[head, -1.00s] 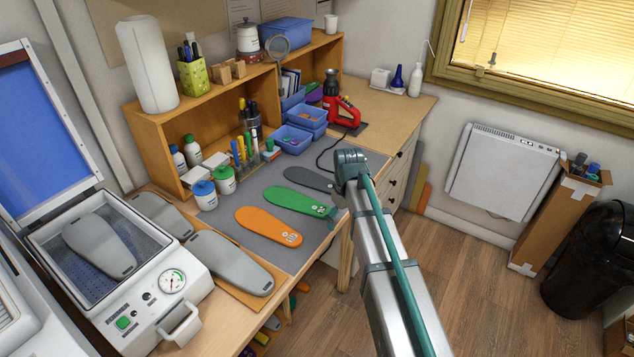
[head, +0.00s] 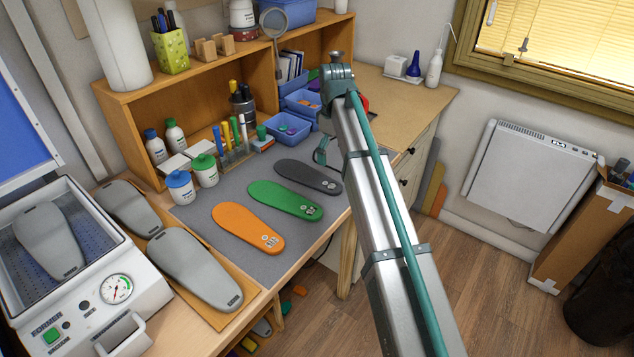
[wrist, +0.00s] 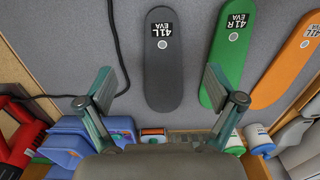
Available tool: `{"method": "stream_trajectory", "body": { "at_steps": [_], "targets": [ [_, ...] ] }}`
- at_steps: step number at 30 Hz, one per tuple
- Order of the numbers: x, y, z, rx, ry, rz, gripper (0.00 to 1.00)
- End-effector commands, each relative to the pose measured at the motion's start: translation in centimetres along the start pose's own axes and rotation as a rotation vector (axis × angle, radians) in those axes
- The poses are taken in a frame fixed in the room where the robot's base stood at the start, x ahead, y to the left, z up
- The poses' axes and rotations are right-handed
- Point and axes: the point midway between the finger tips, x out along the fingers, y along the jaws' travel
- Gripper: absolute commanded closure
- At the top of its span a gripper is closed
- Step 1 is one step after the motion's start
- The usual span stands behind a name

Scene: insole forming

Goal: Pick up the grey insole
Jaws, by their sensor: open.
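The grey insole (head: 308,177) lies flat on the grey mat, the rearmost in a row with a green insole (head: 285,200) and an orange insole (head: 248,227). In the wrist view the grey insole (wrist: 172,62) shows a "41L EVA" label at one end. My gripper (wrist: 165,82) is open and empty, its two teal fingers spread wide, with the insole's lower end between them in the picture. In the head view one finger of my gripper (head: 321,151) shows just behind the insole; the rest is hidden by my arm.
Blue bins (head: 288,129), pen holders and bottles stand along the mat's back edge. A red tool (wrist: 18,140) and a black cable (wrist: 116,45) are beside the grey insole. Grey moulded forms (head: 195,268) and a forming machine (head: 95,290) are at the left.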

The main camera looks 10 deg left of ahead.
Motion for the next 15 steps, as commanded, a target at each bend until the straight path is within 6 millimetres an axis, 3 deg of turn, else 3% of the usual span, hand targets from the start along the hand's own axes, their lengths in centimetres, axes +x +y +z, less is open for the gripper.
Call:
{"method": "stream_trajectory", "body": {
  "at_steps": [15],
  "targets": [
    [5.6, -0.1, 0.1, 0.001, -0.001, -0.001, 0.08]
  ]
}}
